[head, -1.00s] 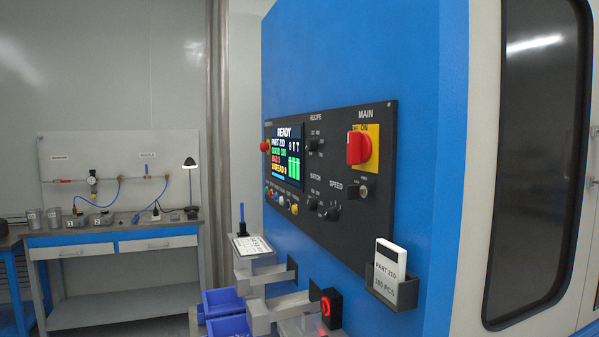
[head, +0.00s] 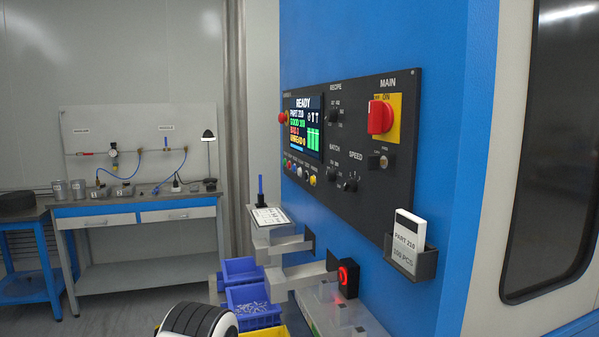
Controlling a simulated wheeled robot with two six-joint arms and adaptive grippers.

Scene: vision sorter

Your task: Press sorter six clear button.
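The sorter's black control panel (head: 366,215) is on the blue machine wall. Its lit screen (head: 303,125) reads READY, PART 210. Below the screen is a row of small coloured buttons, with a yellow one (head: 313,180) at its right end and a white one (head: 300,172) to the left of it. The button labels are too small to read, so I cannot tell which is clear. A black and white part of my own arm shows at the bottom edge. Neither of my grippers is in view, and nothing touches the buttons.
A red main switch (head: 380,117) and black knobs are right of the screen. Below the panel, a red-ringed sensor (head: 347,278), a clipboard shelf (head: 270,217) and blue bins (head: 247,297) stick out. A card holder (head: 411,262) is at lower right. A workbench (head: 135,208) stands at the back left.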

